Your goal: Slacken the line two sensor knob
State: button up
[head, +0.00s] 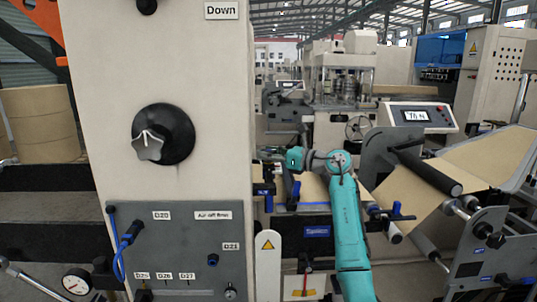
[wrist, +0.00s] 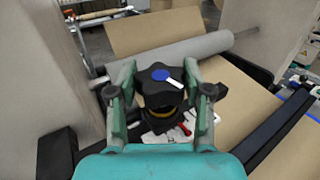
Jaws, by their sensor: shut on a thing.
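The sensor knob (wrist: 155,92) is a black lobed knob with a blue cap and a white pointer mark, in the middle of the wrist view. The white mark points to the lower right. My gripper (wrist: 159,75) has one finger on each side of the knob and is shut on it. Below the knob a yellowish ring and a white plate with red marks partly show. In the head view my teal arm reaches up and left beside the beige column, and the knob cannot be made out there.
A grey roller (wrist: 175,52) with brown kraft web (wrist: 240,90) lies just beyond the knob. A dark bar (wrist: 275,130) runs along the right. In the head view a large black rotary knob (head: 163,134) is on the beige column (head: 225,80), left of my arm.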

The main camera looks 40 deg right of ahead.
jog(key=shift+f+n+g+y, duration=0.2)
jog(key=shift+n+g+y, duration=0.75)
jog(key=shift+y, duration=0.55)
jog(key=o, duration=1.2)
jog(key=shift+r, duration=0.1)
jog(key=v, duration=1.2)
